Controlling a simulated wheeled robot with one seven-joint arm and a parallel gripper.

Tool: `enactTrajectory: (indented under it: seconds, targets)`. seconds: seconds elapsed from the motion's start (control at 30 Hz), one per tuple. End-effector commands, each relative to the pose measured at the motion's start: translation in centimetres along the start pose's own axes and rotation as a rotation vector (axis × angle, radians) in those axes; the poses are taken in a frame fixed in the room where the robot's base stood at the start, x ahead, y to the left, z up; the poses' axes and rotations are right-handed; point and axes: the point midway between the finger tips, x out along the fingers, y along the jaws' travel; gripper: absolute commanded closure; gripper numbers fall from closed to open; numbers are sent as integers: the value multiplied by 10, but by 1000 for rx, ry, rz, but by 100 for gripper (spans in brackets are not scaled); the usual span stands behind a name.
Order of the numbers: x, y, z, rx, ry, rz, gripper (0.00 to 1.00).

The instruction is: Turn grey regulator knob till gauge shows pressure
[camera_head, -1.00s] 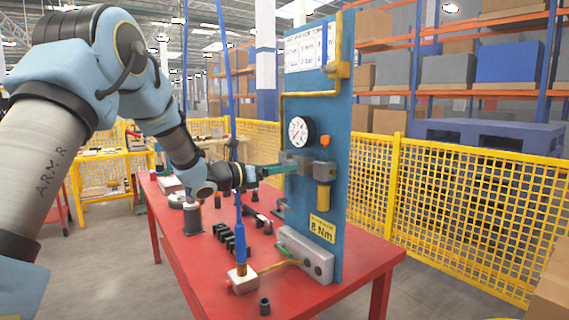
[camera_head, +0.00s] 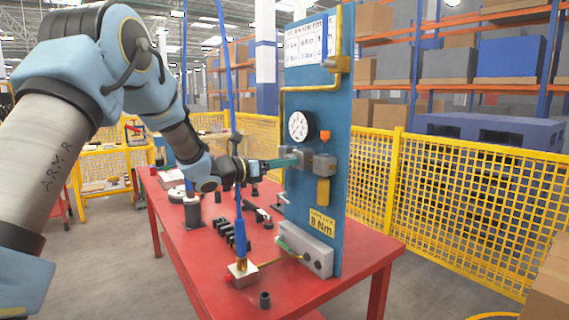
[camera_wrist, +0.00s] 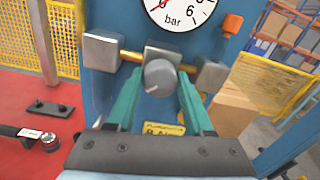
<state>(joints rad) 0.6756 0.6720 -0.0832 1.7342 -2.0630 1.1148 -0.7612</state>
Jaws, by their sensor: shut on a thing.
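The grey regulator knob (camera_wrist: 160,76) is round, with a pale mark on its face at lower left. It sits in front of a grey block on a brass pipe on the blue panel (camera_head: 335,200). My gripper (camera_wrist: 159,92) has its two green fingers on either side of the knob, shut on it. In the head view my gripper (camera_head: 283,162) reaches the regulator from the left, and the knob is hidden there. The white round gauge (camera_head: 299,126) is above the regulator. Its lower part shows in the wrist view (camera_wrist: 182,14), marked "bar"; its full reading cannot be made out.
The panel stands on a red table (camera_head: 345,278). Several black parts (camera_head: 230,235) and a blue hose (camera_head: 239,212) on a small block are left of the panel. A grey box (camera_head: 306,250) sits at its foot. A yellow mesh fence (camera_head: 450,190) runs behind.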

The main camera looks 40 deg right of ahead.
Motion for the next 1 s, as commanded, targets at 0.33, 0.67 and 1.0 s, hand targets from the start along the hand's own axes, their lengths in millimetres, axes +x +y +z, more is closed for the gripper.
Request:
enactTrajectory:
  seconds: [0.33, 0.67, 1.0]
  targets:
    - [0, 0, -1, 8, 0, -1, 100]
    - [-1, 1, -8, 139, 3, 1, 100]
    - [-1, 1, -11, 438, 11, 3, 100]
